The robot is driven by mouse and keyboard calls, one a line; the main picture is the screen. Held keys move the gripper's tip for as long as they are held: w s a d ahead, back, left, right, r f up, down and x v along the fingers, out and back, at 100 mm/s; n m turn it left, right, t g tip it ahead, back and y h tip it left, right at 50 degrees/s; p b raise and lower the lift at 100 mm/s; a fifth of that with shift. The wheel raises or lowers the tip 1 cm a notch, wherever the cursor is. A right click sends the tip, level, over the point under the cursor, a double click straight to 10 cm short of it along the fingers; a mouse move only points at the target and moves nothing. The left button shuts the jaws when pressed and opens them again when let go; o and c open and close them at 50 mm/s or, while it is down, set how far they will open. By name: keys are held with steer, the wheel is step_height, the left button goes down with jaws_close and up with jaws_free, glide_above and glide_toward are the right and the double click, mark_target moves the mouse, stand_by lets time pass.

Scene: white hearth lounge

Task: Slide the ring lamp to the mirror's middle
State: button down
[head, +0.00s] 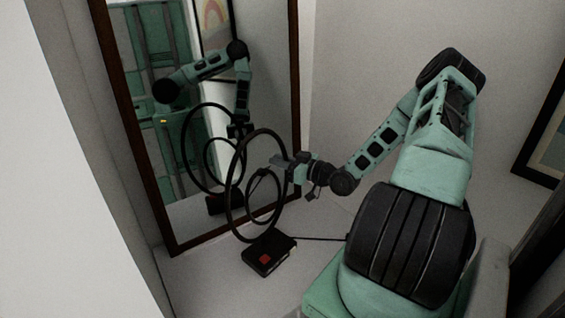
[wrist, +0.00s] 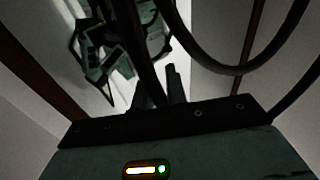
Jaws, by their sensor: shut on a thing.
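The ring lamp has a black box base (head: 258,262) with a red square on top and two upright black rings (head: 231,186), a large and a smaller one. It stands on the pale floor in front of the mirror's lower edge, towards its right side in the head view. The tall mirror (head: 182,222) has a dark brown frame and reflects the lamp and my arm. My gripper (head: 277,161) is shut on the lamp's large ring at its right side. In the wrist view the dark ring tube (wrist: 137,45) passes by my fingers (wrist: 165,90); the lamp's base is not visible there.
A thin black cable (head: 322,239) runs right from the lamp's base along the floor. A white wall (head: 60,170) rises at the left, and a framed picture (head: 545,130) hangs at the right. Pale floor (head: 205,275) is clear to the left of the base.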

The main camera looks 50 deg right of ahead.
steer(key=c, duration=1.3)
jaws_free()
steer(key=shift+c, duration=0.2)
steer(key=s+d+b, duration=0.3)
steer(key=s+b, duration=0.3)
steer(key=s, duration=1.1)
steer(key=shift+s, duration=0.15)
